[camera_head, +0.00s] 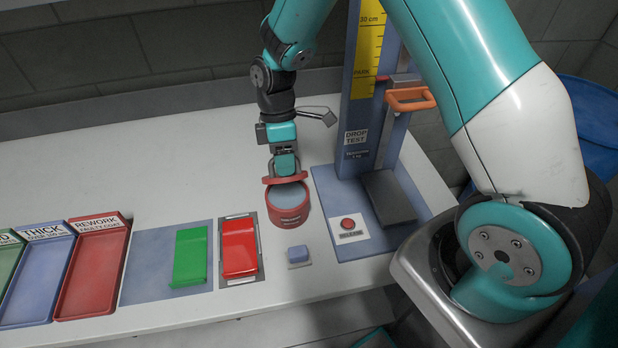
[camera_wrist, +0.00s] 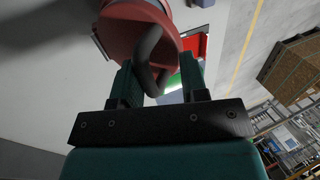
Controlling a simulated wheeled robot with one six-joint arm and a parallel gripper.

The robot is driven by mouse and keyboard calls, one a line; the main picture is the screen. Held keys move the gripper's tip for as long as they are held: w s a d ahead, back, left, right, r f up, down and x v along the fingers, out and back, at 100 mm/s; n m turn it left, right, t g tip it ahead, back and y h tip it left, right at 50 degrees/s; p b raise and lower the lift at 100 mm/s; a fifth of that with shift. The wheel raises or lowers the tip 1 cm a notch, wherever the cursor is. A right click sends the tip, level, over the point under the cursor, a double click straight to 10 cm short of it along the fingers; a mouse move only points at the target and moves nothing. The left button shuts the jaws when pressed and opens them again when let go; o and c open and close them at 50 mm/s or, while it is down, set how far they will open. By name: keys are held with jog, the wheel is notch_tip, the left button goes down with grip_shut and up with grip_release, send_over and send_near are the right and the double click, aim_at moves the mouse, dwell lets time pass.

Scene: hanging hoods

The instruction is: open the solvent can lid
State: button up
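The solvent can (camera_head: 289,215) is a round red can on the white table, with a grey-blue interior showing from above. Its red lid (camera_head: 270,181) is tilted up at the can's far side, partly hidden by my gripper (camera_head: 285,165). In the wrist view the lid (camera_wrist: 122,32) is a red disc with a dark loop handle (camera_wrist: 146,68). My gripper (camera_wrist: 158,72) has its fingers apart, one on each side of this loop. A gap shows between the loop and the right finger; contact with the left finger is unclear.
A blue drop-test stand (camera_head: 363,130) with an orange handle (camera_head: 410,99) rises right of the can. A red block (camera_head: 239,248), a green block (camera_head: 190,256) and a small blue button (camera_head: 298,254) lie in front. Trays (camera_head: 93,270) stand left. The table's back left is clear.

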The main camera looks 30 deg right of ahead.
jog(key=shift+s+a+f+t+h+b, duration=0.2)
jog(key=shift+s+a+f+t+b, duration=0.05)
jog(key=shift+s+f+t+b, duration=0.3)
jog(key=shift+s+a+f+t+h+b, duration=0.25)
jog(key=shift+s+f+t+b, duration=0.15)
jog(key=shift+t+b, duration=0.25)
jog(key=shift+s+t, duration=0.15)
jog(key=shift+t, duration=0.15)
